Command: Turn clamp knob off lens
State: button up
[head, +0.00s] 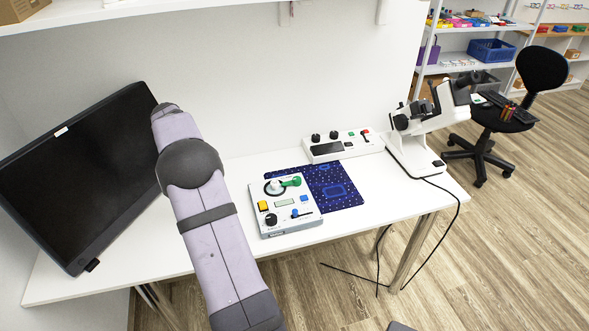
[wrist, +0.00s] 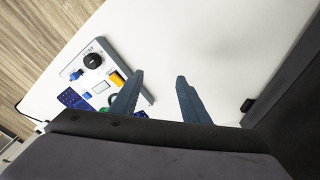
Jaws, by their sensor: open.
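The control box (head: 287,225) lies on the white table in the head view. Near its back edge is a green clamp knob (head: 291,181) with an arm reaching left, beside a round lens (head: 274,188) with a dark rim. I cannot tell whether the knob's arm lies over the lens. In the wrist view the box (wrist: 77,57) is at the left, and my left finger hides most of the green part. My gripper (wrist: 160,76) is open and empty, its fingers apart above bare table beside the box. In the head view my arm hides the gripper.
The box also carries a yellow button (head: 263,206) and a black dial (head: 271,220). A blue patterned mat (head: 345,192) and a white console (head: 350,150) are behind it. A microscope (head: 425,120) stands at the right, a monitor (head: 80,175) at the left.

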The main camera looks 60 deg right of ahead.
jog(key=s+d+m+g+p, duration=0.1)
jog(key=s+d+m, duration=0.15)
jog(key=d, duration=0.35)
jog(key=s+d+m+p, duration=0.1)
jog(key=s+d+m, duration=0.15)
jog(key=d, duration=0.35)
jog(key=m+g+p, duration=0.1)
jog(key=m+p, duration=0.1)
jog(key=m, duration=0.5)
send_near(296, 179)
jog(key=shift+s+f, duration=0.2)
jog(key=shift+f, duration=0.35)
jog(key=shift+h, duration=0.3)
jog(key=shift+p+x, duration=0.5)
jog(key=shift+x, duration=3.1)
jog(key=c, duration=1.1)
